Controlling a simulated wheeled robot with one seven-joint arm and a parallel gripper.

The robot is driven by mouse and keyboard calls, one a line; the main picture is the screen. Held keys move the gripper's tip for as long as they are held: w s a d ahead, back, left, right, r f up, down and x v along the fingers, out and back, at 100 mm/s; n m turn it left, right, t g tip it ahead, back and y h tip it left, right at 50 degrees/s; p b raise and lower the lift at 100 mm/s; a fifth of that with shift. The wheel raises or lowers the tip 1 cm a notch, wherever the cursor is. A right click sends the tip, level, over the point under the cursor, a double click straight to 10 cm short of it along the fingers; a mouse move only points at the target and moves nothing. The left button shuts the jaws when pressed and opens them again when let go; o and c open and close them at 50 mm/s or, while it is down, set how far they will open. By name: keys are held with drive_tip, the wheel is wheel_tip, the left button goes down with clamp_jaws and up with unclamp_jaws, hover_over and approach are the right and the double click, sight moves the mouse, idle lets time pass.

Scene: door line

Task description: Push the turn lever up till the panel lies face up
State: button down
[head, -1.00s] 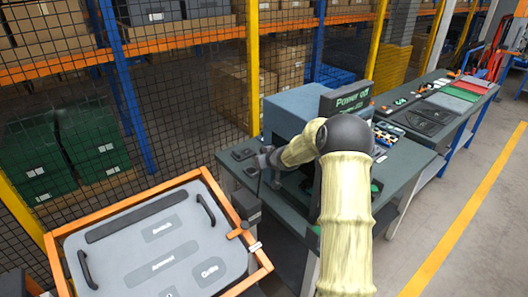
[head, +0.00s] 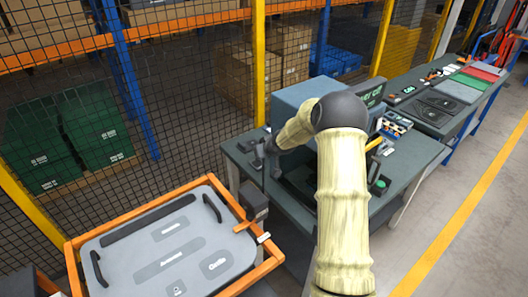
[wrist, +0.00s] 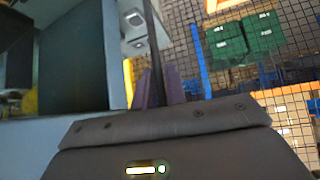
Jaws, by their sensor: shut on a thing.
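The grey panel (head: 165,254) lies in an orange frame (head: 105,225) at lower left in the head view. Its labelled side with two dark handles shows; its exact tilt is hard to tell. A dark box (head: 253,197) stands at the frame's right side, beside a small orange bar (head: 243,227). I cannot clearly make out the turn lever. My gripper (head: 259,155) is small and dark, above and beyond that box. In the wrist view its purplish fingers (wrist: 160,92) are shut on a dark upright bar (wrist: 156,45). Where this bar ends is hidden.
A workbench (head: 404,165) with a blue-grey machine (head: 300,97) stands right of the panel, near my arm. A mesh fence with a yellow post (head: 259,60) runs behind. Green boxes (head: 95,135) lie beyond it. The floor at right is clear.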

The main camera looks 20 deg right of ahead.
drive_tip(key=c, duration=1.4)
unclamp_jaws()
drive_tip(key=shift+w+a+r, duration=0.1)
drive_tip(key=shift+w+a, duration=0.05)
drive_tip(key=shift+w, duration=0.15)
drive_tip(key=shift+c, duration=0.2)
drive_tip(key=shift+s, duration=0.1)
drive_tip(key=v, duration=1.7)
drive_tip(key=shift+s, duration=0.15)
